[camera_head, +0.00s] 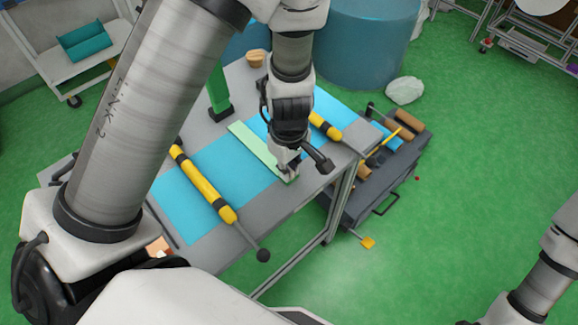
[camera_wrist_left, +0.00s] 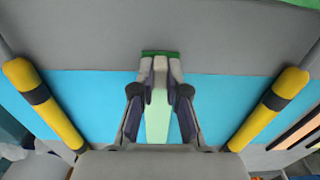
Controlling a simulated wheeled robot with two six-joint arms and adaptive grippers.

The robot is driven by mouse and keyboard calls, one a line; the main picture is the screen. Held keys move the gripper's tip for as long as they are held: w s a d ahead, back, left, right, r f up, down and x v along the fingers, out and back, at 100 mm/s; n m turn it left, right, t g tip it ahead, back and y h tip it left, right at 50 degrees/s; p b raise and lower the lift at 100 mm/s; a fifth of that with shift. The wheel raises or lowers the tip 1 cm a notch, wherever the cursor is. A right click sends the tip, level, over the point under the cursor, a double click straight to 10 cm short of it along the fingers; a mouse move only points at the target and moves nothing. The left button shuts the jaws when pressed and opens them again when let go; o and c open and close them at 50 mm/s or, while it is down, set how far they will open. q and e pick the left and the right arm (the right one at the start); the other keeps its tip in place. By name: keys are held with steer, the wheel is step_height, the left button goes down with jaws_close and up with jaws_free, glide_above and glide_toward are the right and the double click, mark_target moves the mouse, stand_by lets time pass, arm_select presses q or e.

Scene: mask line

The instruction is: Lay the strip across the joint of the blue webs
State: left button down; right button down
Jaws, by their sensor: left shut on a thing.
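The pale green strip (camera_head: 254,146) runs crosswise over the blue webs, between the two yellow bars; it also shows between the fingers in the left wrist view (camera_wrist_left: 157,122). One blue web (camera_head: 180,202) lies on the left and another (camera_head: 330,102) on the right. The joint is hidden by the strip and my arm. My left gripper (camera_head: 287,172) is shut on the strip's near end; its fingertips (camera_wrist_left: 160,66) show in the wrist view. I cannot tell whether the strip touches the webs. My right gripper is out of view.
Yellow bars with black bands lie across the left web (camera_head: 204,186) and right web (camera_head: 323,126). A green upright piece (camera_head: 217,88) stands at the table's back. A dark cart (camera_head: 375,195) with brown rolls stands right of the grey table. Green floor beyond is mostly clear.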

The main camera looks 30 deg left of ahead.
arm_select(q)
steer(key=shift+f, duration=0.15)
steer(key=c, duration=1.1)
jaws_free()
step_height(320, 180, up, 12)
